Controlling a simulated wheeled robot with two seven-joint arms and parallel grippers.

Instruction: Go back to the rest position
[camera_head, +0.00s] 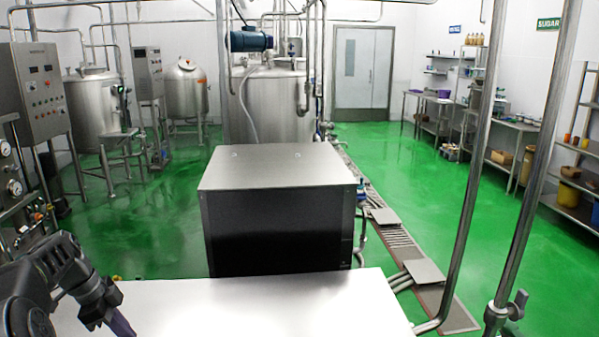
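My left arm comes in at the lower left, and my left gripper (103,308) hangs over the left end of a bare white-metal table top (250,310). The gripper is dark and cut by the bottom edge. A small purple-grey piece (122,327) shows at its lower end; I cannot tell whether it is a finger or something held. Its opening is hidden. My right gripper is out of view.
A steel-topped dark box (278,235) stands just behind the table. Upright steel pipes (470,170) rise at the right. Tanks (278,105) and control panels (40,90) stand behind and left. Shelves and side tables (495,125) line the right wall. Green floor (400,170) is open at right of centre.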

